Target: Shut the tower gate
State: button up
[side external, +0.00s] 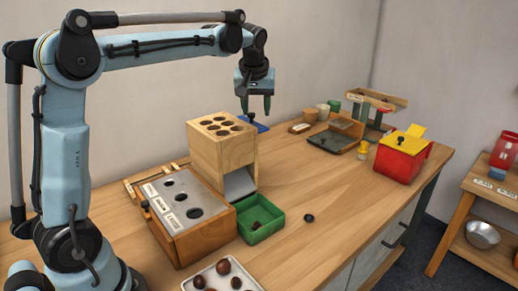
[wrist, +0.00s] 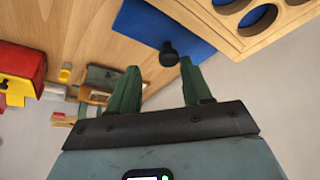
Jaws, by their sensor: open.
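The wooden tower (side external: 222,150), with round holes in its top, stands mid-table in the side view. Its top corner (wrist: 240,42) shows in the wrist view, with blue visible in the holes. The blue gate plate (wrist: 140,25) sticks out of the tower's far side and carries a black knob (wrist: 168,52). In the side view only a bit of the blue plate (side external: 262,127) shows past the tower. My gripper (side external: 255,108) is open, pointing down over the plate. In the wrist view its green fingertips (wrist: 158,67) appear on either side of the knob; contact cannot be told.
A sorting box with a metal top (side external: 178,195), a green tray (side external: 262,232) and a white tray (side external: 210,280) stand in front. A dark round piece (side external: 309,218) lies loose. A red box (side external: 398,162) stands right.

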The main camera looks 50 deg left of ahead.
jog(key=w, duration=0.7)
jog(key=shift+s+d+r+m+t, duration=0.3)
jog(key=shift+s+d+r+m, duration=0.25)
jog(key=shift+s+d+r, duration=1.6)
jog(key=shift+s+d+r+m+t, duration=0.45)
jog(key=shift+s+d+r, duration=0.65)
jog(key=shift+r, duration=2)
jog(key=s+d+f+m+t+h, duration=0.1)
jog(key=s+d+f+m, duration=0.2)
jog(key=s+f, duration=0.6)
jog(key=s+d+f+m+t+h, duration=0.1)
jog(key=s+d+f+m, duration=0.3)
jog(key=s+f, duration=0.5)
jog(key=shift+s+d+f+t+h, duration=0.4)
jog(key=shift+d+f+h, duration=0.1)
jog(key=shift+f+h, duration=0.15)
